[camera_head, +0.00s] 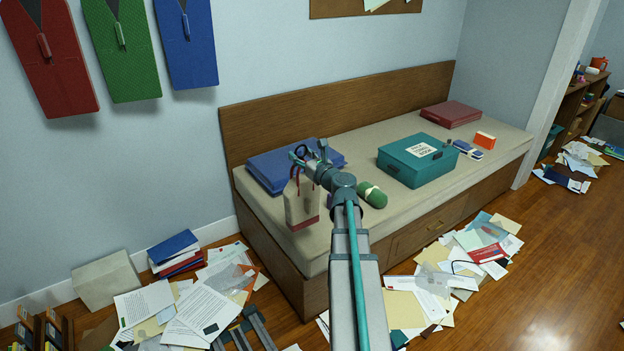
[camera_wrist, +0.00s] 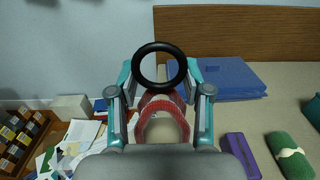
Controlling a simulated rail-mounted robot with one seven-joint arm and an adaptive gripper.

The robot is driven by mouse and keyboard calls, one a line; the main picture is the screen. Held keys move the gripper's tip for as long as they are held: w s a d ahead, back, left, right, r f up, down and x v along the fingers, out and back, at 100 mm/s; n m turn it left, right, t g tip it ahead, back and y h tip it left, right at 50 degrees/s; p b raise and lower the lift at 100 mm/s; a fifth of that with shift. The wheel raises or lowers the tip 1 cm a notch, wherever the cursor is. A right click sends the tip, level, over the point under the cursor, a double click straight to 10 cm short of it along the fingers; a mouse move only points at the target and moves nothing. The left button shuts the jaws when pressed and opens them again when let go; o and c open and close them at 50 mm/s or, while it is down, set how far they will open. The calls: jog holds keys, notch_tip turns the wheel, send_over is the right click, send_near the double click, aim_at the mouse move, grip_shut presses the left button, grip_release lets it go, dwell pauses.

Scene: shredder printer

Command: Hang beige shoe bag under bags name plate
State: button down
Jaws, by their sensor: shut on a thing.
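The beige shoe bag (camera_head: 300,206), with a red lower edge, hangs upright beneath my gripper (camera_head: 303,157), in front of the bench's left end. In the wrist view my gripper (camera_wrist: 160,92) is shut on the bag's red looped strap (camera_wrist: 162,122). A black ring (camera_wrist: 159,64) stands above the strap, between the fingertips. Most of the bag's body is hidden in the wrist view. No bags name plate can be made out in either view.
Red (camera_head: 55,80), green (camera_head: 125,65) and blue (camera_head: 190,55) zipped items hang on the wall at upper left. The bench (camera_head: 380,210) carries a blue folder (camera_head: 268,172), a teal box (camera_head: 418,160) and a green roll (camera_head: 370,194). Papers (camera_head: 190,310) litter the floor.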

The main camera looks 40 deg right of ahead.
jog(key=w+d+f, duration=0.3)
jog(key=d+f, duration=0.4)
jog(key=f, duration=0.3)
jog(key=shift+w+d+b, duration=0.15)
jog(key=shift+w+b, duration=0.15)
jog(key=shift+w, duration=0.05)
jog(key=shift+f, duration=0.2)
jog(key=c, duration=0.5)
grip_release()
